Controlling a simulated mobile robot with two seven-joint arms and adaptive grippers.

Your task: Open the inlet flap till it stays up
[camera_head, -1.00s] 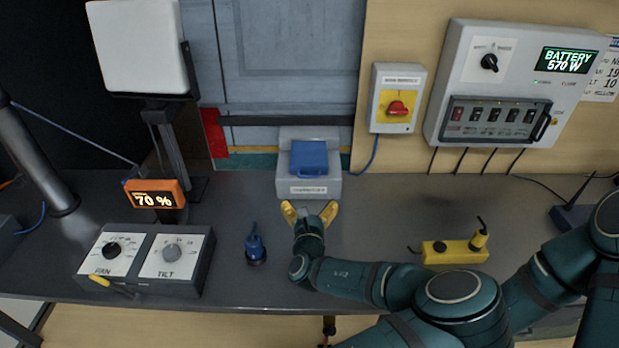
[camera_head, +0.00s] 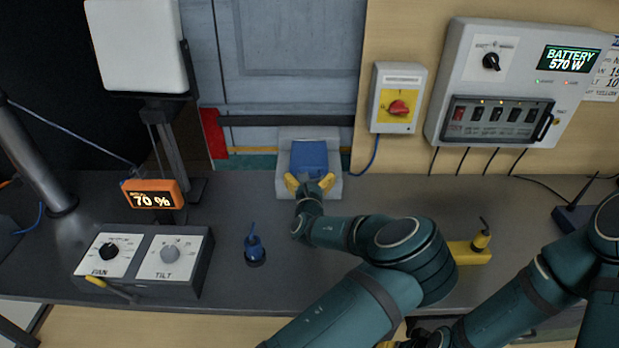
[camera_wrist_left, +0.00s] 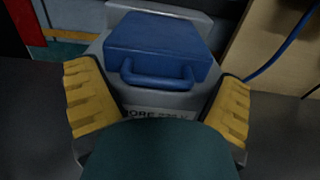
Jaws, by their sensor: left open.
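The inlet flap (camera_head: 309,156) is a blue lid with a bar handle at its front edge, on a grey inlet box (camera_head: 335,185) against the back wall. The flap looks closed. In the left wrist view the flap (camera_wrist_left: 158,45) and its handle (camera_wrist_left: 157,79) lie ahead, between the yellow fingers. My left gripper (camera_head: 310,184) is open at the front of the box, with its fingers on either side of it. In the left wrist view the gripper (camera_wrist_left: 157,105) holds nothing. The handle is apart from both fingers. My right gripper is not clearly seen.
A blue plug (camera_head: 254,248) stands on the dark counter left of my arm. The pan and tilt box (camera_head: 145,262) is further left. A yellow device (camera_head: 470,253) lies to the right, partly behind my arm. A red-knob switch box (camera_head: 397,98) hangs on the wall.

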